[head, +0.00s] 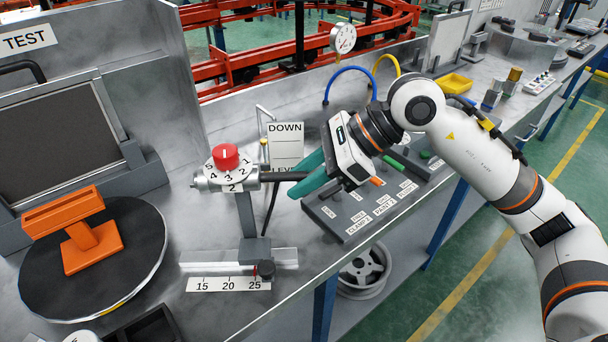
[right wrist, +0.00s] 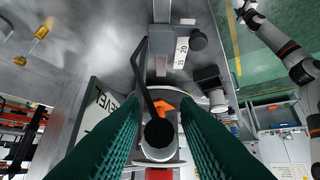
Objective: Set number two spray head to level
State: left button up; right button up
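The number two spray head (head: 233,179) stands on a post, with a red knob (head: 225,157) over a numbered white dial and a "2" label. Its dark bar (head: 282,176) points right and looks about horizontal in the head view. My right gripper (head: 306,176) has its teal fingers apart around the bar's end. In the right wrist view the fingers (right wrist: 160,110) lie on both sides of the bar's round dark end (right wrist: 159,132), with gaps beside it; I cannot make out contact. A sign (head: 286,147) reading DOWN and partly hidden LEVEL stands behind. My left gripper is not seen.
An orange stand (head: 86,236) sits on a black turntable (head: 135,232) at the left. A scale (head: 229,284) lies in front of the post. A grey labelled panel (head: 349,226) is under my right gripper. The bench's front edge is close by, with a wheel (head: 363,270) below.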

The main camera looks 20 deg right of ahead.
jog(key=shift+o, duration=0.5)
jog(key=shift+r, duration=0.1)
jog(key=shift+d+r, duration=0.2)
jog(key=shift+d, duration=0.05)
jog(key=b+v, duration=0.1)
jog(key=v, duration=1)
jog(key=shift+s+d, duration=0.1)
jog(key=shift+d, duration=0.1)
